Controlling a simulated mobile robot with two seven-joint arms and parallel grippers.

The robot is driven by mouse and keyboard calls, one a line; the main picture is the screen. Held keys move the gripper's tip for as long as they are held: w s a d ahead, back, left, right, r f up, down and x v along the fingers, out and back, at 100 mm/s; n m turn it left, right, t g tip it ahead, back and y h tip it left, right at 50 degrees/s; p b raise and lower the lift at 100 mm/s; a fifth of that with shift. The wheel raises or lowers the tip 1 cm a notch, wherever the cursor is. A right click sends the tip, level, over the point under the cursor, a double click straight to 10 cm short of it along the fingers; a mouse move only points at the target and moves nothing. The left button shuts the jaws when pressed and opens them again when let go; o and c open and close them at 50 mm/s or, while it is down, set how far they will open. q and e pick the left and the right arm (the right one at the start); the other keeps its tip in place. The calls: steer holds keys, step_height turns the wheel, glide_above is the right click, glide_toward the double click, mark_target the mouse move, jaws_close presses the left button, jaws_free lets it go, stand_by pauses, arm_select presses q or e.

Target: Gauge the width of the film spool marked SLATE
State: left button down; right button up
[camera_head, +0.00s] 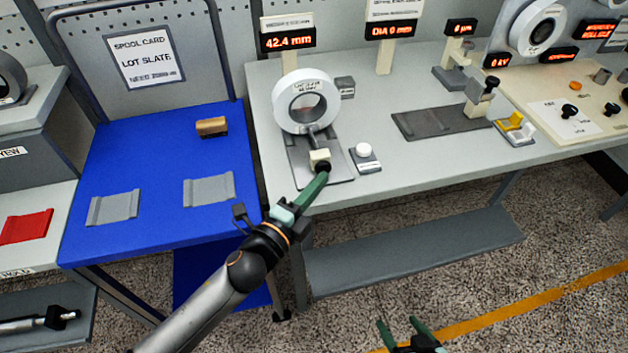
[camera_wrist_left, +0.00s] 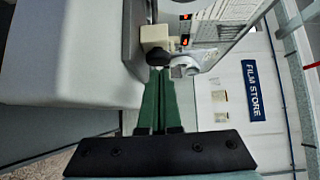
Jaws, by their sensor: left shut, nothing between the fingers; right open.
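A white film spool (camera_head: 283,112) stands upright on a gauge with a grey base plate (camera_head: 304,172) on the grey bench. The print on its rim is too small to read surely. The gauge's display (camera_head: 288,42) reads 42.4 mm. A cream block with a black knob (camera_head: 323,167) sits at the front of the spool. My left gripper (camera_head: 324,174) is shut and empty, its green fingertips at the knob; whether they touch is unclear. The wrist view shows the fingers (camera_wrist_left: 158,75) together, below the cream block (camera_wrist_left: 154,36). My right gripper (camera_head: 402,324) is open and empty, over the floor.
A white round button (camera_head: 364,150) on a small plate is just right of the gauge. A card (camera_head: 145,58) reading LOT SLATE stands behind a blue table (camera_head: 150,160) with grey cradles and a brown roll (camera_head: 211,126). Other gauges stand further right; one display (camera_head: 391,30) reads DIA 0 mm.

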arm_select(q)
steer(key=shift+w, duration=0.25)
arm_select(e)
steer(key=shift+w+a, duration=0.25)
steer(key=shift+w, duration=0.2)
steer(key=shift+r, duration=0.1)
arm_select(q)
steer(key=shift+w+a+r, duration=0.1)
steer(key=shift+w+a, duration=0.15)
steer(key=shift+w, duration=0.25)
arm_select(e)
steer(key=shift+r, duration=0.2)
arm_select(q)
steer(key=shift+w+a, duration=0.1)
arm_select(e)
steer(key=shift+d, duration=0.1)
steer(key=shift+s, duration=0.1)
